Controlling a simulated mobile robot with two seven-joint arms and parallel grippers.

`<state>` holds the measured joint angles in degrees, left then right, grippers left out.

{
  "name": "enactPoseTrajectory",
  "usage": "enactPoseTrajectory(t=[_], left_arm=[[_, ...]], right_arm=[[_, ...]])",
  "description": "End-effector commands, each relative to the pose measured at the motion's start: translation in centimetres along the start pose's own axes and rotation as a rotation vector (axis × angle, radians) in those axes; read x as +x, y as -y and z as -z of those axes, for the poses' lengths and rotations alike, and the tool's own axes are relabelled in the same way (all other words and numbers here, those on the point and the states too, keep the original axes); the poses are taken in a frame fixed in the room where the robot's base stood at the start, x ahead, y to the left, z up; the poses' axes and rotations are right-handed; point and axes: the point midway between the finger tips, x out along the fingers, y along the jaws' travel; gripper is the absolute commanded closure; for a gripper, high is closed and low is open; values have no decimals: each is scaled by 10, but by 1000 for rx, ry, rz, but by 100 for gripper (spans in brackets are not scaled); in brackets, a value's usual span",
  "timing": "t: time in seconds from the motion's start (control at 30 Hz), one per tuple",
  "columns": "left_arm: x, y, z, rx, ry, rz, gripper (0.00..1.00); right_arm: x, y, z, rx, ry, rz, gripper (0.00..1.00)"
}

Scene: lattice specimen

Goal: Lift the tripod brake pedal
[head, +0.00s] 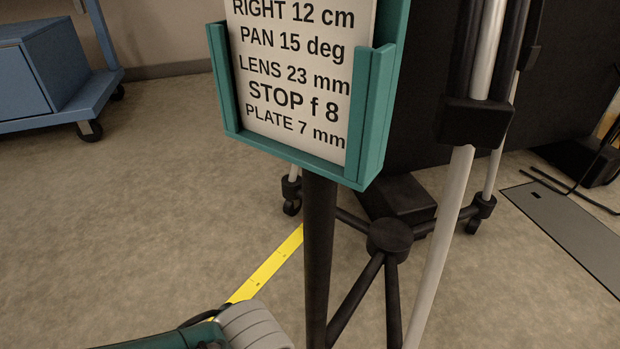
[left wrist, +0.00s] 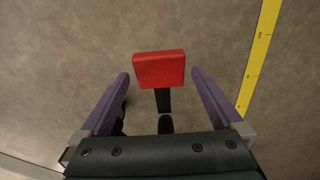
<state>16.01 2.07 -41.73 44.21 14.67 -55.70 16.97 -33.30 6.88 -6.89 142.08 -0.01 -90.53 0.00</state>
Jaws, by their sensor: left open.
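The brake pedal is a red block (left wrist: 159,69) on a short black stem (left wrist: 163,100), in the left wrist view. My left gripper (left wrist: 160,75) is open, with one purple finger on each side of the pedal. A gap shows between each finger and the red block; I cannot tell their heights. In the head view the tripod has a black hub (head: 390,238), dark legs and casters. The pedal is not visible there. Only part of my left arm shows at the bottom of the head view. My right gripper is not in view.
A teal holder (head: 376,112) with a printed card (head: 300,70) stands on a dark post (head: 318,250) in front of the tripod. A yellow measuring strip (head: 270,265) lies on the floor. A blue cart (head: 62,65) stands at the upper left. The floor at left is clear.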

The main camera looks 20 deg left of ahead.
Motion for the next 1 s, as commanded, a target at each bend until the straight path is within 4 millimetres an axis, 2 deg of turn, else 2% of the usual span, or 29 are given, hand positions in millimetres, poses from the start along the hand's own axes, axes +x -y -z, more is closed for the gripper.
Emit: enactPoseTrajectory(t=[0.17, 0.5, 0.57, 1.0], left_arm=[[-14, 0, 0, 0, 1, 0, 0], [-68, 0, 3, 0, -3, -1, 0], [-74, 0, 3, 0, -3, -1, 0], [-75, 0, 3, 0, -4, 0, 0]], right_arm=[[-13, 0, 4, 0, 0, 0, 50], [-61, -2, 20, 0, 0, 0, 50], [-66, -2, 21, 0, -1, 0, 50], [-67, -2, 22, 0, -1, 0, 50]])
